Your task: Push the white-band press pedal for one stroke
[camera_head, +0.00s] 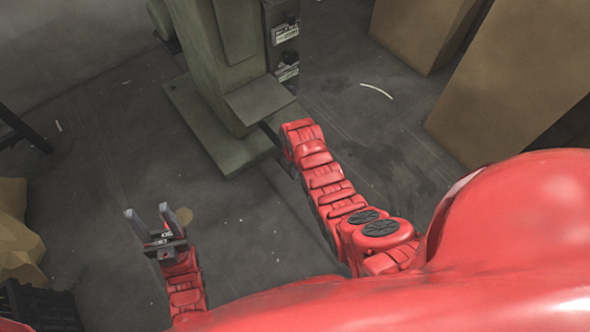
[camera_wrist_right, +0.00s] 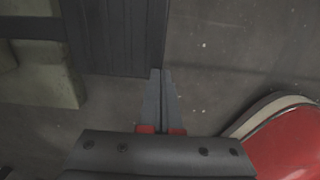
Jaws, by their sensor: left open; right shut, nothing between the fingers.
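A grey-green press (camera_head: 238,60) stands on its base plate (camera_head: 205,125) at the top of the head view; I cannot make out a white band on it. In the right wrist view a dark ribbed plate (camera_wrist_right: 112,38), which looks like the pedal, lies at the top left of centre. My right gripper (camera_wrist_right: 160,75) is shut and empty, its tips overlapping the plate's lower right corner in the picture; I cannot tell whether they touch. In the head view my right arm hides this gripper. My left gripper (camera_head: 150,212) is open and empty, away from the press.
Large brown boxes (camera_head: 505,75) stand at the right of the head view. A yellowish lumpy object (camera_head: 18,235) and a dark crate (camera_head: 40,305) are at the left. The grey floor (camera_head: 100,140) between the left gripper and the press is mostly clear.

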